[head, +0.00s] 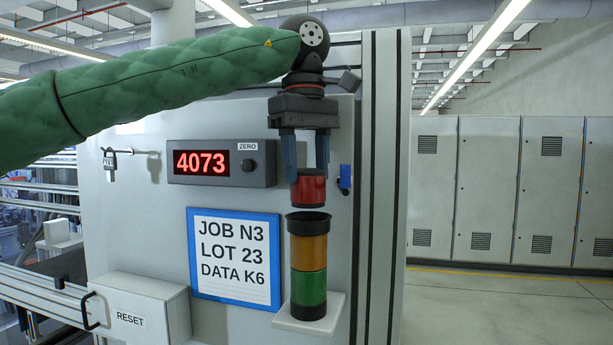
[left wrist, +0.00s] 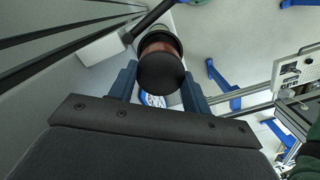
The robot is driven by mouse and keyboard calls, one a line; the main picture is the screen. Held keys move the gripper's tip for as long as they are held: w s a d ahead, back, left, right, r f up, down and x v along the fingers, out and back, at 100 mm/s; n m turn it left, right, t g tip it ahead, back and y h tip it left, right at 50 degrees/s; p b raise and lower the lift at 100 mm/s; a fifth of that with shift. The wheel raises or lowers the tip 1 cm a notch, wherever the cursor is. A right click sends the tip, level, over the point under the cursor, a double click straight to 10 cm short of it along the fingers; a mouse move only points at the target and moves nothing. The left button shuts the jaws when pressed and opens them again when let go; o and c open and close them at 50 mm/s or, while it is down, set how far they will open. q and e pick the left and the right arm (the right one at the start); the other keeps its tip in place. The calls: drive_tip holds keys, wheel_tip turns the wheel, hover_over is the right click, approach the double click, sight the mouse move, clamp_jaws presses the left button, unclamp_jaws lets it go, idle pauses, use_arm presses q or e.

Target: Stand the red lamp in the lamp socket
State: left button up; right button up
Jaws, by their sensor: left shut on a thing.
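The red lamp (head: 308,190) is a short red cylinder with a dark base. My left gripper (head: 306,172) is shut on it and holds it upright, just above the signal tower. The lamp socket (head: 308,217) is the black open ring on top of the tower's amber (head: 308,249) and green (head: 308,287) sections. A small gap shows between lamp and socket in the head view. In the left wrist view the lamp's dark top (left wrist: 162,72) sits between the fingers and hides most of the socket. My right gripper is not in view.
The tower stands on a small white shelf (head: 310,318) on the grey panel. A display reading 4073 (head: 221,163), a blue-framed sign (head: 234,256) and a RESET box (head: 134,318) are to the left. A vertical rail (head: 384,190) is close on the right.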

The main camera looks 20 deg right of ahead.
sight(306, 169)
use_arm(q)
wheel_tip(306, 169, down, 3)
drive_tip(key=shift+r+p, duration=0.1)
drive_tip(key=shift+p, duration=0.6)
drive_tip(key=shift+w+f, duration=0.1)
drive_tip(key=shift+f, duration=0.1)
drive_tip(key=shift+f, duration=0.15)
drive_tip(key=o, duration=0.8)
